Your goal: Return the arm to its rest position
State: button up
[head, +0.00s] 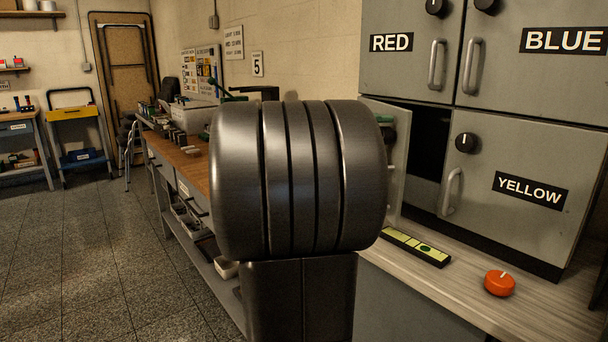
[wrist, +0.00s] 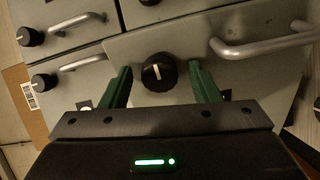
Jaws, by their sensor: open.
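My gripper (wrist: 160,76) shows in the wrist view with its two green fingers apart. A black knob (wrist: 158,73) on a grey door panel (wrist: 230,75) appears between the fingers, with space on both sides. I cannot tell how far the fingertips are from the panel. In the head view, my dark arm link fills the middle and hides most of the gripper. A small green part shows at its right edge, beside the swung-open lower-left cabinet door (head: 398,180).
Grey cabinets labelled RED (head: 391,42), BLUE (head: 563,40) and YELLOW (head: 530,189) stand at right. A workbench (head: 185,160) stands left of my arm. The floor further left is clear.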

jog(key=shift+d, duration=0.1)
dwell(0.3)
jog(key=p+v, duration=0.3)
jog(key=v, duration=1.1)
jog(key=w+d+n+p, duration=0.3)
jog(key=d+n+p, duration=1)
jog(key=n+p, duration=0.3)
jog(key=shift+d+p, duration=0.35)
jog(key=shift+p, duration=0.1)
dwell(0.6)
jog(key=shift+s, duration=0.1)
dwell(0.4)
